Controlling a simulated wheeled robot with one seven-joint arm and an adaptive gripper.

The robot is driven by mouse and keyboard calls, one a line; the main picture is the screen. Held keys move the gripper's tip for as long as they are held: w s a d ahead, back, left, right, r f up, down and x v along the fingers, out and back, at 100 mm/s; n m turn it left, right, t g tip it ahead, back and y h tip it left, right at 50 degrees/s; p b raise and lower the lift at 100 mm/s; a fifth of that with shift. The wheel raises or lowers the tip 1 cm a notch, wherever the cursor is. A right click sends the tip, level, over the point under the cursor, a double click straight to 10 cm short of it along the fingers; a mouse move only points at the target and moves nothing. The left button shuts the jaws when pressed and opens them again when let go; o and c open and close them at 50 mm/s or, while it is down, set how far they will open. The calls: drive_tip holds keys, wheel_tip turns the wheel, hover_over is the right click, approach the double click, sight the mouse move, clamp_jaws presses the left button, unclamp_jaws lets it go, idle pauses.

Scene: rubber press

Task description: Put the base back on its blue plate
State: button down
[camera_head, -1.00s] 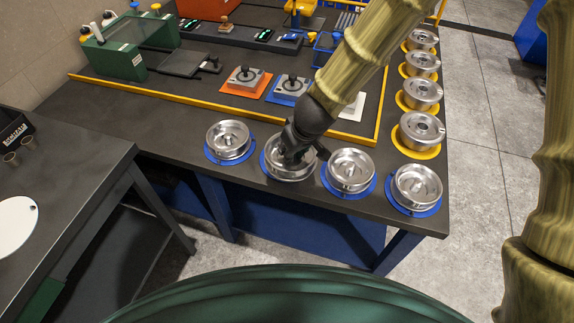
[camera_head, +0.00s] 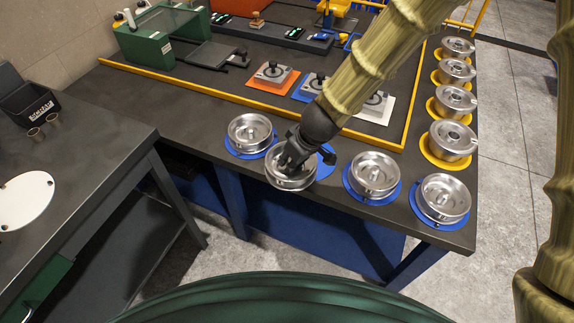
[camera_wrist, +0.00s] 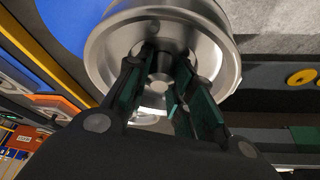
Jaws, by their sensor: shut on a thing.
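My gripper (camera_head: 292,158) is shut on the post in the middle of a round silver base (camera_head: 280,181). The base also shows large in the wrist view (camera_wrist: 228,75), with the fingers (camera_wrist: 165,95) reaching into its hollow. In the head view the held base sits to the front left of a blue plate (camera_head: 327,156), overlapping it in the picture and looking raised off the bench. My gripper and the base hide most of that plate. In the wrist view, blue shows beside the base at upper left (camera_wrist: 62,22).
Other silver bases stand on blue plates: one at left (camera_head: 249,131), two at right (camera_head: 373,173), (camera_head: 443,196). Several bases on yellow plates (camera_head: 455,141) line the right edge. A yellow rail (camera_head: 240,100) runs behind. The bench's front edge is close below the held base.

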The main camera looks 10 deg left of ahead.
drive_tip(key=w+d+p, duration=0.1)
drive_tip(key=w, duration=0.2)
drive_tip(key=w+d+p, duration=0.1)
drive_tip(key=w+d, duration=0.1)
drive_tip(key=w, duration=0.1)
drive_tip(key=w+d+p, duration=0.1)
drive_tip(key=w, duration=0.2)
drive_tip(key=shift+w+d+f, duration=0.1)
drive_tip(key=shift+d+f, duration=0.1)
drive_tip(key=shift+f, duration=0.15)
drive_tip(key=shift+w+f, duration=0.1)
drive_tip(key=shift+f, duration=1.7)
drive_tip(key=c, duration=1.2)
unclamp_jaws()
drive_tip(key=shift+f, duration=0.1)
drive_tip(key=shift+c, duration=0.2)
drive_tip(key=shift+d, duration=0.1)
drive_tip(key=v, duration=1.2)
